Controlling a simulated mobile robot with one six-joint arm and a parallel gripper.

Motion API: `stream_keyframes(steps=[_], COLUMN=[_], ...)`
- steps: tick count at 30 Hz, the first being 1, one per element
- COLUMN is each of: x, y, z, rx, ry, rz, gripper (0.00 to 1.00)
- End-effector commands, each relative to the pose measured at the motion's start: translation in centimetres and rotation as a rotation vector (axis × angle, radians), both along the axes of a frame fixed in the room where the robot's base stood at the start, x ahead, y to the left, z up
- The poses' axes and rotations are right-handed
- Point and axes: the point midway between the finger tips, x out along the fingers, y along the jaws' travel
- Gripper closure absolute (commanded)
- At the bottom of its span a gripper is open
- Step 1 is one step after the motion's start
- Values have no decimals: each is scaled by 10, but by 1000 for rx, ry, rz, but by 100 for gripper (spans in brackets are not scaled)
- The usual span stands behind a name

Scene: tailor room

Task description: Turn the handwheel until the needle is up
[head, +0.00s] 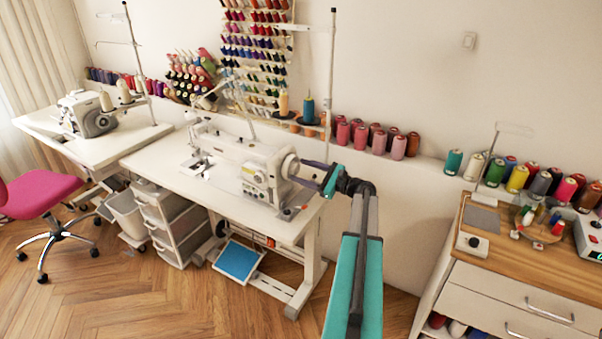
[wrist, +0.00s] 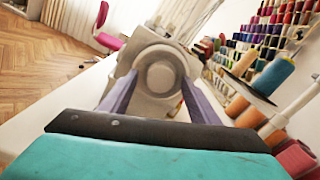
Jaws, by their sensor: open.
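The white sewing machine (head: 238,160) stands on the white table in the head view. Its round pale handwheel (head: 290,166) is at the right end of the machine. In the wrist view the handwheel (wrist: 160,76) faces me near the middle, with a raised round hub. My gripper (head: 301,172) is at the handwheel in the head view. Its two purple fingers are spread open, one on each side of the handwheel in the wrist view (wrist: 159,84). I cannot tell whether they touch the rim. The needle area (head: 198,163) is at the machine's left end; the needle's height is too small to read.
The machine's white table (head: 150,160) has clear surface on its left. Orange and teal thread cones (wrist: 273,75) stand behind the machine, close to the right of my gripper in the wrist view. A wooden-topped cabinet (head: 530,262) stands at the right. A pink chair (head: 38,194) is at the left.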

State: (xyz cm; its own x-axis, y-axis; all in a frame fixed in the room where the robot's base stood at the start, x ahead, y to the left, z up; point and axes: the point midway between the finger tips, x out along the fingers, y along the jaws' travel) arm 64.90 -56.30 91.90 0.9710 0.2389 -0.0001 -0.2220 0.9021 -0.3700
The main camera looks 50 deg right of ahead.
Motion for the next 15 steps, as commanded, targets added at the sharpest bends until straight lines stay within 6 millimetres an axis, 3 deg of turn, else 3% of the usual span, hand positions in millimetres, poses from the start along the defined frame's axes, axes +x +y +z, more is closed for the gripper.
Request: stream_keyframes(steps=[5, 12, 13, 15], x=[0, 0, -3, 0], y=[0, 0, 29, 9], z=[0, 0, 2, 0], rx=[0, 0, 1, -1], ry=[0, 0, 0, -1], rz=[0, 1, 5, 4], gripper=[46, 86, 85, 85])
